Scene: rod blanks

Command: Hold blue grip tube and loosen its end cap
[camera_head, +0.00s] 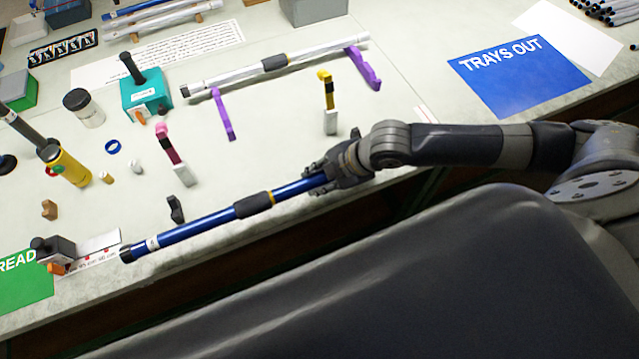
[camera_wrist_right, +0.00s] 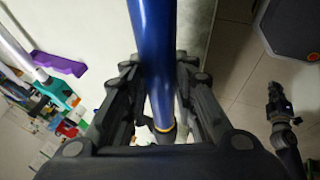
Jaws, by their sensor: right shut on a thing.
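The blue grip tube (camera_head: 200,223) lies slantwise along the table's front edge in the head view. It has a dark grey grip sleeve (camera_head: 253,204) and a dark end cap (camera_head: 127,254) at its left end. My right gripper (camera_head: 325,178) is shut on the tube near its right end, which the fingers hide. In the right wrist view the blue tube (camera_wrist_right: 152,50) runs between the fingers (camera_wrist_right: 160,105), with a thin yellow ring low on it. A dark arm with a gripper-like tip (camera_wrist_right: 278,100), apparently my left one, shows small over the floor; its jaws are unclear.
A silver tube (camera_head: 225,78) lies behind on purple supports (camera_head: 223,115). Small stands (camera_head: 330,105), a teal block (camera_head: 145,95), a jar (camera_head: 84,108) and a yellow cylinder (camera_head: 66,168) stand left and centre. The blue TRAYS OUT sheet (camera_head: 515,85) lies at right.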

